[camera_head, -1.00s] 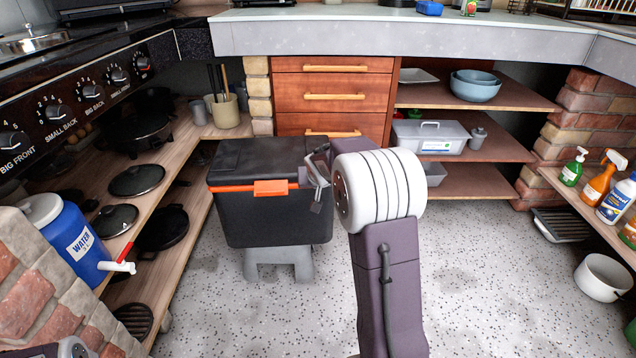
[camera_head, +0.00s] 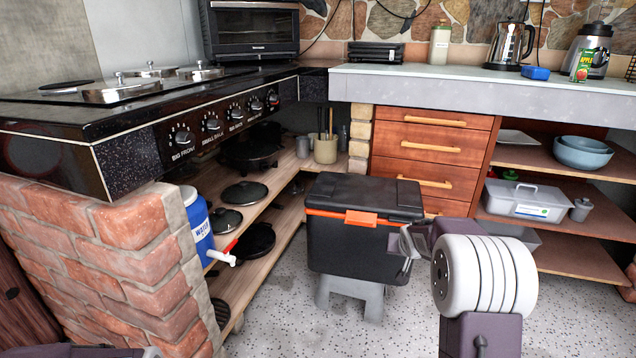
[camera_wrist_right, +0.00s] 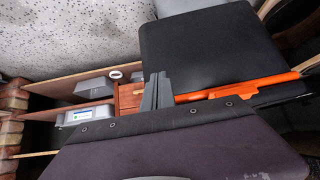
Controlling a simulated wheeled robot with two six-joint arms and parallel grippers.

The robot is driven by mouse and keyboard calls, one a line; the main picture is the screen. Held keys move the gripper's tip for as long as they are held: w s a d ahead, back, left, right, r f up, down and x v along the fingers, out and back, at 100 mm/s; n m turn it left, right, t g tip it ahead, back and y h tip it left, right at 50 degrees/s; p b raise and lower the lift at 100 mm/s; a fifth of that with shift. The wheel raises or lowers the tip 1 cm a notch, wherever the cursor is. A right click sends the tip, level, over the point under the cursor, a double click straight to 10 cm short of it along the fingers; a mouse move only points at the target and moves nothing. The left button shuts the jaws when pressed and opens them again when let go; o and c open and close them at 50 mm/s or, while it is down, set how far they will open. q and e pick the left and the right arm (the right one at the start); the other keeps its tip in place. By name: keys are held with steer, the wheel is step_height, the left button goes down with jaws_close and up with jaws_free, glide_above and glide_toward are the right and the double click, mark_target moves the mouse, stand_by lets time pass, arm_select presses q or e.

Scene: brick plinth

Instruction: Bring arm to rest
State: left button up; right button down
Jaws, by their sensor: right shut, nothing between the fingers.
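My right arm (camera_head: 485,275) stands at the lower right of the head view, its white ringed joint in front of the shelves. My right gripper (camera_head: 406,252) shows partly behind that joint, by the right side of the black cooler box (camera_head: 345,245). In the right wrist view the grey fingers (camera_wrist_right: 157,92) are together with nothing between them. They overlap the cooler's orange strip there; I cannot tell whether they touch it. My left gripper is not in view; only a dark piece of mine shows at the bottom left of the head view.
The cooler sits on a grey stool (camera_head: 350,298). A brick plinth (camera_head: 110,260) carries the stove at left, with a blue water jug (camera_head: 197,228) beside it. A drawer unit (camera_head: 430,155) and open shelves (camera_head: 570,255) stand behind. Speckled floor (camera_head: 275,318) is clear in front.

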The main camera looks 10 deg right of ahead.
steer(key=s+a+r+n+y+p, duration=0.2)
steer(key=a+r+p, duration=0.85)
steer(key=r, duration=0.25)
steer(key=s+a+f+n+g+y+p, duration=0.1)
steer(key=s+a+f+g+p, duration=0.15)
steer(key=s, duration=0.65)
steer(key=s+a+f+n+g+p, duration=0.15)
steer(key=s+a, duration=0.25)
steer(key=s, duration=0.4)
steer(key=s+a+f+n+g+y+p, duration=0.1)
steer(key=s+a+f+g+p, duration=0.15)
steer(key=s, duration=0.65)
step_height(320, 180, up, 38)
steer(key=p, duration=3.6)
steer(key=shift+w+a+p, duration=0.3)
steer(key=shift+a, duration=0.1)
steer(key=shift+m, duration=0.25)
